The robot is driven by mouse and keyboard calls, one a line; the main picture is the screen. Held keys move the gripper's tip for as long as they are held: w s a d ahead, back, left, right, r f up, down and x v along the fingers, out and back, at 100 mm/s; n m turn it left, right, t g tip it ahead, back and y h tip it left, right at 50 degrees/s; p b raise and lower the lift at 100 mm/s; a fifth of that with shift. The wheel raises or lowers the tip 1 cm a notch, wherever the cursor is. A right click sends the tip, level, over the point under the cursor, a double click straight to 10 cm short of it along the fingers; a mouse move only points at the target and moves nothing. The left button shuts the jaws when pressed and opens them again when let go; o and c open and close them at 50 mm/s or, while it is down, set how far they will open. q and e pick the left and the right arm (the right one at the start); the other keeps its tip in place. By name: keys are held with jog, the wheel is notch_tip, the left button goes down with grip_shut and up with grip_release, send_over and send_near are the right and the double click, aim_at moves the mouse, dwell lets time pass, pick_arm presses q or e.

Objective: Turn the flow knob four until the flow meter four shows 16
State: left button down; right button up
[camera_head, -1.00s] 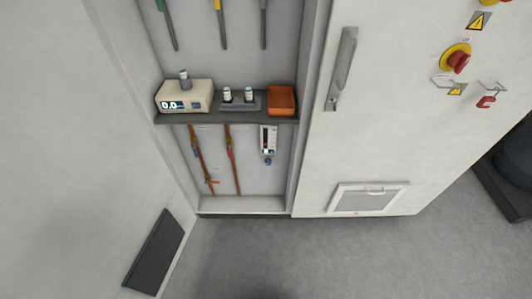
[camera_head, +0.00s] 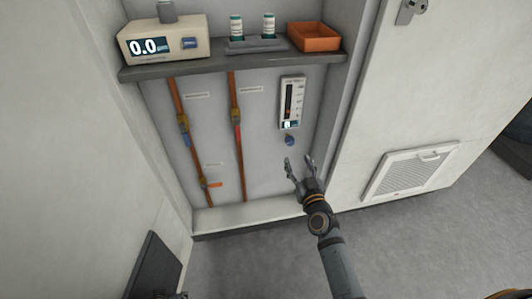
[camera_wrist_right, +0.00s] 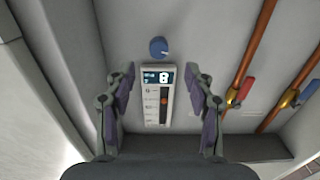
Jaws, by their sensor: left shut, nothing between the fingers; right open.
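The flow meter (camera_head: 291,103) is a white upright panel on the cabinet's back wall with a dark scale and a small lit display at its bottom. It appears upside down in the right wrist view (camera_wrist_right: 157,112), where the display seems to show 8. The blue round flow knob (camera_head: 290,141) sits just below the meter; in the right wrist view the knob (camera_wrist_right: 158,47) is above it. My right gripper (camera_head: 300,164) is open and empty, just below the knob and apart from it. Only a dark sliver of my left gripper (camera_head: 172,295) shows at the bottom edge.
A shelf (camera_head: 235,70) above carries a white device (camera_head: 163,40) reading 0.0, two vials in a holder (camera_head: 257,46) and an orange tray (camera_head: 314,37). Copper pipes with valves (camera_head: 237,135) run left of the meter. The cabinet's right side wall stands close to my right gripper.

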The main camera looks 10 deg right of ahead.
aim_at(291, 144)
jog(key=w, duration=0.9)
jog(key=shift+w, duration=0.25)
jog(key=shift+w+a+r, duration=0.1)
jog(key=shift+w, duration=0.4)
jog(key=shift+c, duration=0.4)
grip_shut()
